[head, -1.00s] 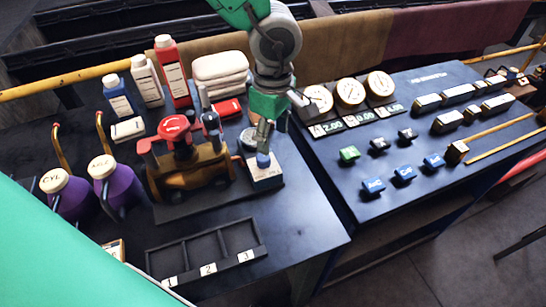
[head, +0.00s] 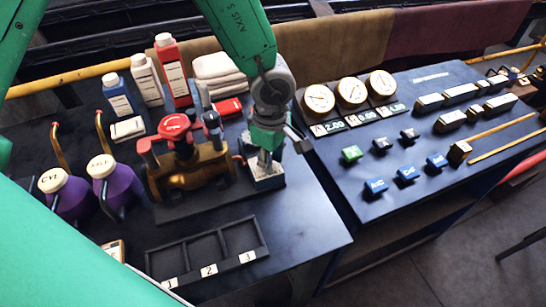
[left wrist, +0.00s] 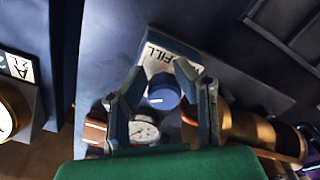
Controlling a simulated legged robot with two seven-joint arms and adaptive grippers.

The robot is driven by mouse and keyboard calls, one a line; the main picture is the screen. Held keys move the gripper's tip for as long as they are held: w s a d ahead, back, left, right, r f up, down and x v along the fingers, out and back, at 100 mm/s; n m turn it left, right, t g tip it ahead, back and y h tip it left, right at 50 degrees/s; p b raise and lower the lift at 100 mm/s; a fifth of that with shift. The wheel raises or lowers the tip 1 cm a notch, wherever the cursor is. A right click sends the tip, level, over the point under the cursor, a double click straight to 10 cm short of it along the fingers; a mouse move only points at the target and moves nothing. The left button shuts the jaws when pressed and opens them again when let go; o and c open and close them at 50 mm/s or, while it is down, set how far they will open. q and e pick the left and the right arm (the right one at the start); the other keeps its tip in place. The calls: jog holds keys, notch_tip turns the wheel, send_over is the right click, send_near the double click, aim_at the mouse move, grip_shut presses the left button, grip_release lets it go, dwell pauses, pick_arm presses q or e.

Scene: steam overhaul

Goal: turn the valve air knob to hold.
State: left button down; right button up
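The valve air knob (left wrist: 163,97) is a blue round knob with a light pointer mark, on a white-faced block (left wrist: 172,57) that reads FILL; other lettering is hidden or unreadable. In the head view the block (head: 268,183) stands at the right of the left table, and the gripper covers the knob. My left gripper (head: 265,163) is over the block, pointing down. In the left wrist view its fingers (left wrist: 163,78) are apart, one on each side of the knob; I cannot tell if they touch it. My right gripper is not in view.
A brass valve body with a red handwheel (head: 174,125) stands close left of the gripper. A small dial gauge (left wrist: 144,132) shows between the fingers. A black numbered tray (head: 207,250) lies in front. A panel with gauges and blue buttons (head: 407,173) stands to the right.

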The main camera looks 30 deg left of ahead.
pick_arm(q)
jog(key=shift+w+a, duration=0.1)
jog(key=shift+a, duration=0.85)
jog(key=c, duration=2.3)
grip_release()
jog(key=shift+a+f, duration=0.2)
jog(key=shift+a, duration=0.3)
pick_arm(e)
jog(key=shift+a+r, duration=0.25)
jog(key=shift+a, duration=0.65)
pick_arm(q)
jog(key=shift+d, duration=0.35)
